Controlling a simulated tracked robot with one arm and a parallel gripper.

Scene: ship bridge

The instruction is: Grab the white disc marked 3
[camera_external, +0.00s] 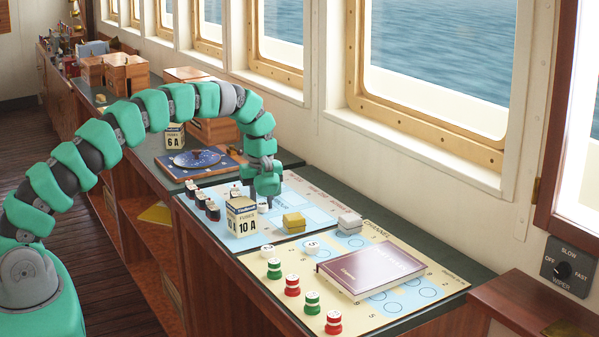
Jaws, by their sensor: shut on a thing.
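My gripper (264,203) points down over the pale blue board, just right of the box reading 10 A, and is shut on a small white disc (263,208). The fingers and the box hide part of this disc, and I cannot read its mark. Other white discs lie nearby: one at the front board's left edge (267,251) and one marked with what looks like a 5 (312,246). Another white piece (235,191) shows behind the box.
The fuse box (242,217) stands close left of my gripper. Green and red pieces (292,284) line the front board's left side.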

